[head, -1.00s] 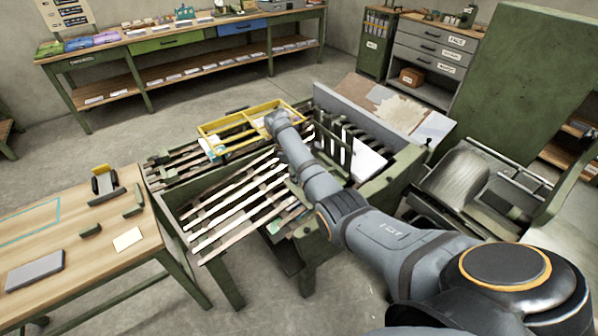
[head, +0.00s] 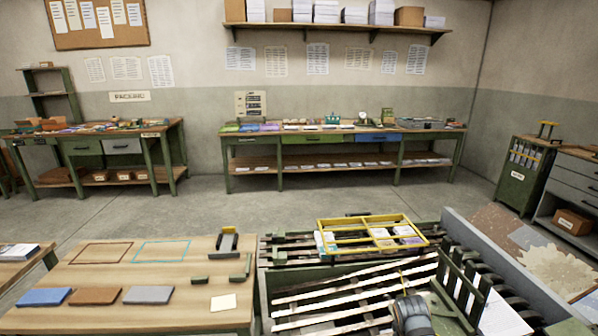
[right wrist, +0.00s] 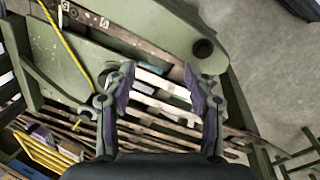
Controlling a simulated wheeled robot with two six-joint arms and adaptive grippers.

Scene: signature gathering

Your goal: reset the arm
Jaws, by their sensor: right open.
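My right gripper (right wrist: 158,100) is open and empty in the right wrist view. Its two fingers stand wide apart above the slatted machine, with pale slats (right wrist: 155,80) and a green metal side plate (right wrist: 90,62) behind them. In the head view only part of my right arm (head: 411,315) shows at the bottom edge, in front of the slatted rack (head: 330,292); its fingers are not seen there. My left gripper is in neither view.
A yellow frame (head: 345,247) sits on the slats and also shows in the right wrist view (right wrist: 45,155). A wooden table (head: 120,318) with coloured slabs stands left. Open floor (head: 230,212) lies before the back bench (head: 340,133). A green cabinet (head: 517,180) stands at right.

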